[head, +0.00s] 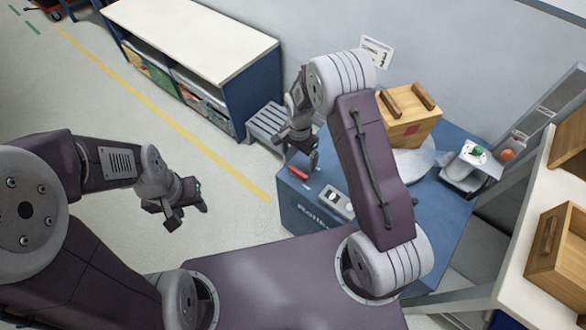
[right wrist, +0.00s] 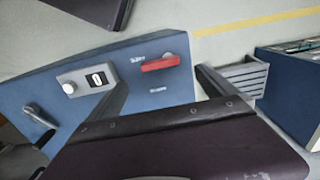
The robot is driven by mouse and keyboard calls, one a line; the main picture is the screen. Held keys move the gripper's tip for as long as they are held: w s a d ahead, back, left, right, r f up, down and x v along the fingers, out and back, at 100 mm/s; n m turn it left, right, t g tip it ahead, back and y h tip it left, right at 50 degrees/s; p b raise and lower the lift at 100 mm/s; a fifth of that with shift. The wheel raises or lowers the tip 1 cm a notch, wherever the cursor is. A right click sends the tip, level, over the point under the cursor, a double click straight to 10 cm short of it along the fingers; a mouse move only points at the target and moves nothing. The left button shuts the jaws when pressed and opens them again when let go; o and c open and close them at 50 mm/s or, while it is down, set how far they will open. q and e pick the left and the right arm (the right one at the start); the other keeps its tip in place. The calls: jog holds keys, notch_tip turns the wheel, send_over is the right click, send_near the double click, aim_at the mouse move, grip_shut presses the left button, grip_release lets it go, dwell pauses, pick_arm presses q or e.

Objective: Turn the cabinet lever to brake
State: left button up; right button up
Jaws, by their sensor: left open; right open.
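The blue cabinet (head: 318,222) stands in the middle right of the head view. My right gripper (head: 304,158) is open and empty, close to the lever. In the right wrist view its fingers (right wrist: 163,83) are spread with the lever between and beyond them, apparently not touching. My left gripper (head: 180,210) is open and empty over the floor, far from the cabinet.

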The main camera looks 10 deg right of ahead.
aim_at(298, 171)
jog(key=shift+s+d+f, duration=0.1)
jog(key=shift+s+d, duration=0.05)
jog(key=shift+s, duration=0.05)
jog(key=f, duration=0.7)
jog(key=shift+w+f+b, duration=0.2)
jog(key=shift+f+b, duration=0.1)
jog(key=shift+f, duration=0.4)
jog(key=shift+a+f, duration=0.15)
jog(key=shift+a, duration=0.05)
jog(key=c, duration=1.4)
